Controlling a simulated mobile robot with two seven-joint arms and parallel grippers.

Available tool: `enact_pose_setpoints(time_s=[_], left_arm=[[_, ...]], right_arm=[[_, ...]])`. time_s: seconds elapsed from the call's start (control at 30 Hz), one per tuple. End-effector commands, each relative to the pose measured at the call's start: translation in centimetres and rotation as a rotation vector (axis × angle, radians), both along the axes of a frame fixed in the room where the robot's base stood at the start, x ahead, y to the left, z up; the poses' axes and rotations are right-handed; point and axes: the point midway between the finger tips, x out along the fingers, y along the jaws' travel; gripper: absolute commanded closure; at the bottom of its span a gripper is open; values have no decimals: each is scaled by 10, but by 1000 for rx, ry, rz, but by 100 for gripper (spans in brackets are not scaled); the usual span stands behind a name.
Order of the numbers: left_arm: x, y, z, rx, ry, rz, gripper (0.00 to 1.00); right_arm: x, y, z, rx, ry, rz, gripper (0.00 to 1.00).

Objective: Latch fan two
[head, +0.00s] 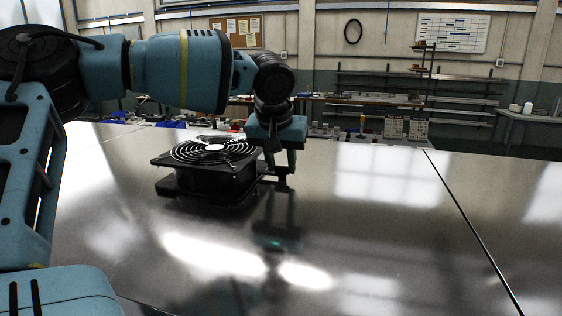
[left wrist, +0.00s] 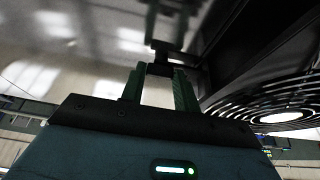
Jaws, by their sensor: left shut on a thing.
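The fan (head: 205,183) is a black square unit with a round wire guard and a pale hub, standing on the shiny metal surface. Its guard (left wrist: 270,103) also shows at the right of the left wrist view. My left gripper (head: 281,168) points down just right of the fan. It is shut on a small black latch (head: 282,185) beside the fan's right side. The latch (left wrist: 160,69) also shows between the two green fingers in the left wrist view. The fingers hide part of it, and I cannot tell whether it is fastened. My right gripper is not in view.
The broad metal surface (head: 360,235) is clear to the right and in front of the fan, with reflections on it. A dark seam (head: 465,215) crosses it at the right. Benches and shelves (head: 410,95) stand far behind, along the wall.

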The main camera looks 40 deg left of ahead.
Motion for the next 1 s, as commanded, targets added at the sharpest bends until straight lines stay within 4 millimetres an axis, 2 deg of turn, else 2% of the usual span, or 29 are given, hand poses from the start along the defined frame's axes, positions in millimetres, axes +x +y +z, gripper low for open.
enact_pose_setpoints(time_s=[0.13,0.17,0.3,0.67,1.0], left_arm=[[1,0,2,1,-4,1,92],[1,0,2,1,-4,1,67],[0,0,1,0,-3,1,48],[-1,-1,4,0,-2,0,47],[-17,-10,50,0,-4,-1,47]], right_arm=[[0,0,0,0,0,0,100],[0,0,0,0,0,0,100],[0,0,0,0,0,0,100],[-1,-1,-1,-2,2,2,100],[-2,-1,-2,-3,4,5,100]])
